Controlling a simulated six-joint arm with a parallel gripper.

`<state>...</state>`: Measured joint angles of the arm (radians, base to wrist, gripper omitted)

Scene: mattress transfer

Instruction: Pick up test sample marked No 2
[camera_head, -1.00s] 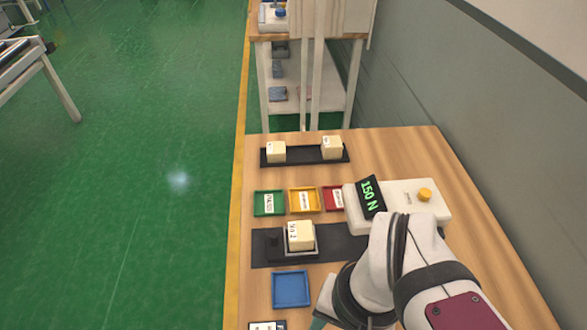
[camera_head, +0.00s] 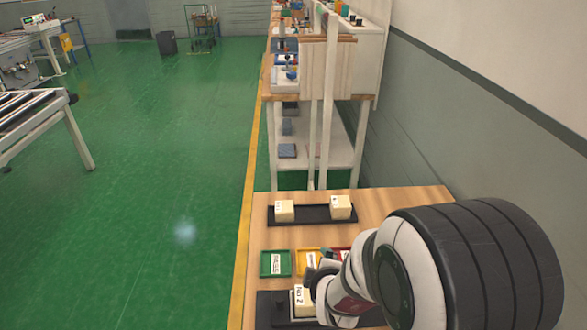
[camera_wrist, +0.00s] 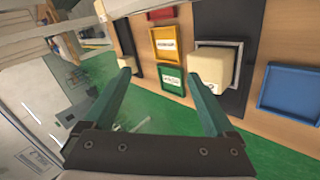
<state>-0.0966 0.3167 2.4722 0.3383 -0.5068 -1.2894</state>
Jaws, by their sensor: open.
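The cream block marked No 2 (camera_head: 299,300) sits on the dark base (camera_head: 268,308) near the bottom of the head view. My arm partly hides it on the right. In the head view the fingers are mostly hidden by my wrist.
Green (camera_head: 276,263) and yellow (camera_head: 306,261) labelled trays lie behind the block, with a red tray (camera_head: 340,254) partly hidden. Two more cream blocks (camera_head: 284,210) (camera_head: 341,207) stand on a black strip farther back. A blue tray (camera_wrist: 292,90) lies right of the block in the wrist view.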

